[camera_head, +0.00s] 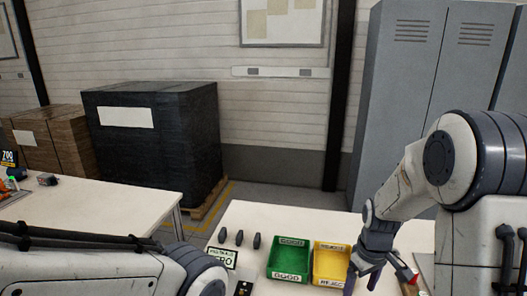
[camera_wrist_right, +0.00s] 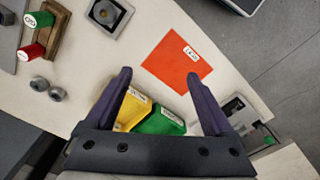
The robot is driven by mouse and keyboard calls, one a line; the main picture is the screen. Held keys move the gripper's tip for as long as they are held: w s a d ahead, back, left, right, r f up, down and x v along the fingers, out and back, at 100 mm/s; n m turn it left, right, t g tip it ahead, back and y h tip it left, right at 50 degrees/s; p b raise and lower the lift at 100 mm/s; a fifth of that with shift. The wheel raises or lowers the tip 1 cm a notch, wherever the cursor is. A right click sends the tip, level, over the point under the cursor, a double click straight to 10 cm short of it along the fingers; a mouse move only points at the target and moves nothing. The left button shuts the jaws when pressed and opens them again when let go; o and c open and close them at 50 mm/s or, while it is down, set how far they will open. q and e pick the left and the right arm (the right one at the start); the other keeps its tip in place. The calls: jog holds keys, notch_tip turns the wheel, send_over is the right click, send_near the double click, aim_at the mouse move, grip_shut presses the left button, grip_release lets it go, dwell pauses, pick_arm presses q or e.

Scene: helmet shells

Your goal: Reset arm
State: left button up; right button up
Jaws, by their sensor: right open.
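My right gripper (camera_head: 362,282) hangs over the right part of the near white table, just right of the yellow bin. In the right wrist view my right gripper (camera_wrist_right: 159,76) has its two dark fingers spread wide with nothing held between them. The fingers point toward an orange-red sheet with a white label (camera_wrist_right: 177,60). My left arm crosses the bottom left of the head view, but its gripper is outside the picture. No helmet shell can be made out.
A green bin (camera_head: 289,257) and a yellow bin (camera_head: 331,262) stand side by side on the near table (camera_head: 262,213). Several small dark items lie left of them. The wrist view shows red (camera_wrist_right: 32,51) and green (camera_wrist_right: 38,19) cylinders on a wooden block. Grey lockers stand behind.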

jog(key=s+a+r+n, duration=0.1)
jog(key=s+a+r, duration=0.2)
jog(key=a, duration=0.3)
jog(key=s+a+r, duration=0.2)
jog(key=a, duration=0.4)
jog(key=s+a+r+n, duration=0.1)
jog(key=s+a, duration=0.3)
jog(key=s, duration=0.4)
jog(key=s+a+r, duration=0.3)
jog(key=s+a, duration=0.1)
jog(key=s, duration=0.4)
jog(key=shift+s+a+n+y, duration=0.2)
jog(key=shift+s+n+y, duration=0.1)
jog(key=shift+n+y, duration=0.1)
